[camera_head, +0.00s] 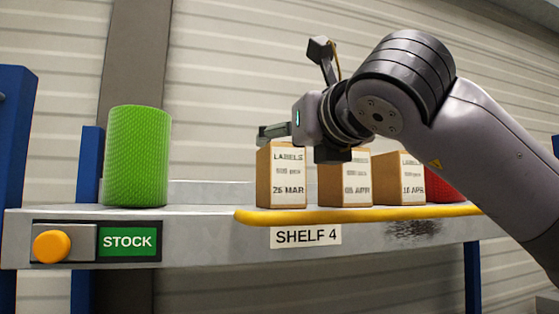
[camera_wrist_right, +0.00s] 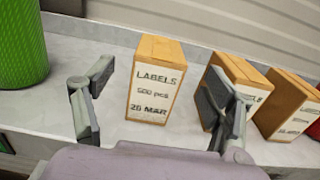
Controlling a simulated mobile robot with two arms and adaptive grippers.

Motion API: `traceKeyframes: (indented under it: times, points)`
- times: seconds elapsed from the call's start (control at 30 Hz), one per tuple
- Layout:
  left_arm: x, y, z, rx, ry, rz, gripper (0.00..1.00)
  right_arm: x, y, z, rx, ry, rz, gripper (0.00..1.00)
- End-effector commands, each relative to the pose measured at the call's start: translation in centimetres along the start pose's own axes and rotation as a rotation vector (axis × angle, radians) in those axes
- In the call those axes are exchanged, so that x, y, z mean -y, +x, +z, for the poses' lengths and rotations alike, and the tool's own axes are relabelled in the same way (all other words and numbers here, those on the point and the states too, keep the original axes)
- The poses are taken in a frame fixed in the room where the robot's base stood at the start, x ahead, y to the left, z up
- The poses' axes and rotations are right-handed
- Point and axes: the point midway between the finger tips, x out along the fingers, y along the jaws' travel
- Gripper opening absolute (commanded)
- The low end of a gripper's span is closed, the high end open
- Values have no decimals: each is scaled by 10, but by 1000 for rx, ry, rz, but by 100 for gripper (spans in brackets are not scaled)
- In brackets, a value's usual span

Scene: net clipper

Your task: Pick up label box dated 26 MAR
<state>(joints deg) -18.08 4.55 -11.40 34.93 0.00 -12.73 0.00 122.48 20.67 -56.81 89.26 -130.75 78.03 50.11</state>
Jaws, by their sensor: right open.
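The label box dated 26 MAR (camera_head: 281,178) is a tan carton with a white label, upright on the shelf, leftmost of three boxes. It also shows in the right wrist view (camera_wrist_right: 153,85), between my spread fingers and beyond them. My right gripper (camera_head: 302,143) is open and empty, at the upper part of this box in the head view. One finger shows by the box's top left, the other by its right side. Whether a finger touches the box cannot be told. My left gripper is not in view.
Boxes dated 05 APR (camera_head: 344,183) and 10 APR (camera_head: 399,183) stand to the right; my right finger overlaps the nearer one in the wrist view. A green roll (camera_head: 138,157) stands left, a red thing (camera_head: 443,186) far right. A yellow rail (camera_head: 370,214) edges the shelf.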

Motion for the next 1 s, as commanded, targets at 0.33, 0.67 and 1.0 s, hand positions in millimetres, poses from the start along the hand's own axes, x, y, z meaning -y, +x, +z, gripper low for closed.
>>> traceKeyframes:
  times: [0.33, 0.67, 1.0]
  points:
    - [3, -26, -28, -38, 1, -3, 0, 0, 38, 1, 0, 0, 0, 78]
    - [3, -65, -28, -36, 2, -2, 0, 1, 72, 5, -3, 1, -1, 78]
    - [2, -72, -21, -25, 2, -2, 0, 1, 89, -1, 0, 1, 0, 78]
